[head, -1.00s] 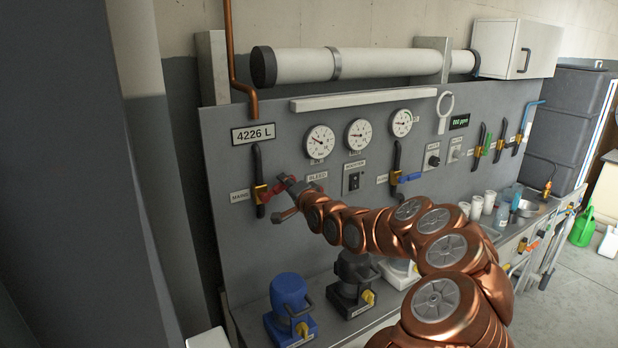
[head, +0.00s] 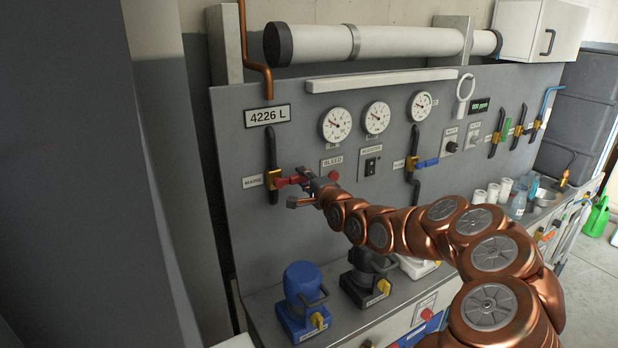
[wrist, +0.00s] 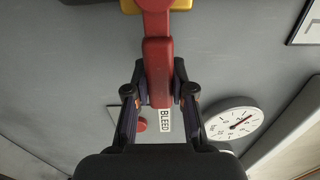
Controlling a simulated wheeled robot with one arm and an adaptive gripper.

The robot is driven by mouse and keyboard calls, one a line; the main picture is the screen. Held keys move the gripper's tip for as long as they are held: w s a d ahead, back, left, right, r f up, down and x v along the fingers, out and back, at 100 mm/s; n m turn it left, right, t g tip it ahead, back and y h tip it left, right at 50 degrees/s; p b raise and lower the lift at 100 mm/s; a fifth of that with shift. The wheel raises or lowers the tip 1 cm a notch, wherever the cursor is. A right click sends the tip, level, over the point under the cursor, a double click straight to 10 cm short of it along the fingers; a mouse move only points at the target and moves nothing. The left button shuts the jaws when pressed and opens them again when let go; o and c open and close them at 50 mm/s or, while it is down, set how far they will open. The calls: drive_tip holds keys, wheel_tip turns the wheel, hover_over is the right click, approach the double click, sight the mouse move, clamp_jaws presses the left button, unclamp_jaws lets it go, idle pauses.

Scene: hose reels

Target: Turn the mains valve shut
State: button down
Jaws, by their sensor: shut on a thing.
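The mains valve has a brass body (head: 272,180) on a black vertical pipe, beside the MAINS label (head: 252,182). Its red lever (head: 288,182) points right, across the pipe. My gripper (head: 306,180) is at the lever's free end, shut on it. In the wrist view the red lever (wrist: 158,62) comes down from the yellow valve body (wrist: 182,4) and sits between the two fingers of my gripper (wrist: 159,72). The lever's tip is partly between the fingers.
The red bleed knob (head: 334,176) is close to the right of my gripper, under the BLEED label (head: 332,161). A blue-handled valve (head: 427,163) is further right. Below stand a blue pump (head: 303,296) and a dark pump (head: 370,276). The panel left of the valve is bare.

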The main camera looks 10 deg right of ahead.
drive_tip(key=c, duration=1)
unclamp_jaws()
drive_tip(key=shift+o, duration=0.2)
drive_tip(key=shift+d, duration=0.1)
drive_tip(key=v, duration=1.2)
